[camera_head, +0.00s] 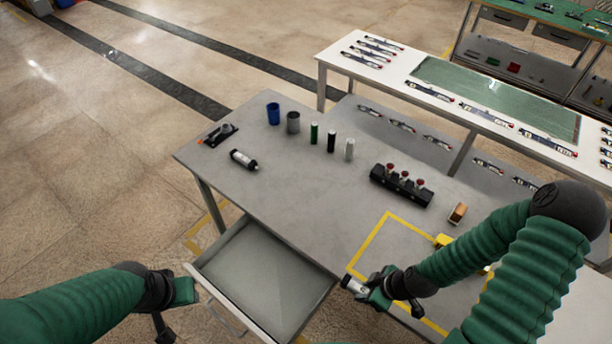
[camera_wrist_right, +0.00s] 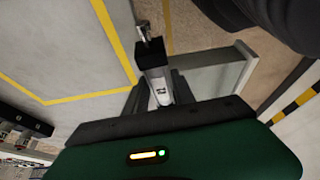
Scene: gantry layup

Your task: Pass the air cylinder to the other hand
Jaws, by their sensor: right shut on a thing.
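An air cylinder (camera_head: 354,285), white with black ends, is held in my right gripper (camera_head: 376,290) near the table's front edge, beside the yellow taped square. In the right wrist view the cylinder (camera_wrist_right: 156,82) sits between the fingers, its metal rod end pointing away. A similar white and black cylinder (camera_head: 244,160) lies on the left part of the grey table (camera_head: 290,195). My left gripper (camera_head: 176,310) is at the lower left, in front of the open drawer and away from the held cylinder; its finger gap is not clear.
An open empty drawer (camera_head: 262,270) juts out from the table front between my arms. A blue cup (camera_head: 273,113), a grey cup (camera_head: 293,122), several small cylinders and a black rack (camera_head: 401,186) with red-topped parts stand farther back. The table's middle is clear.

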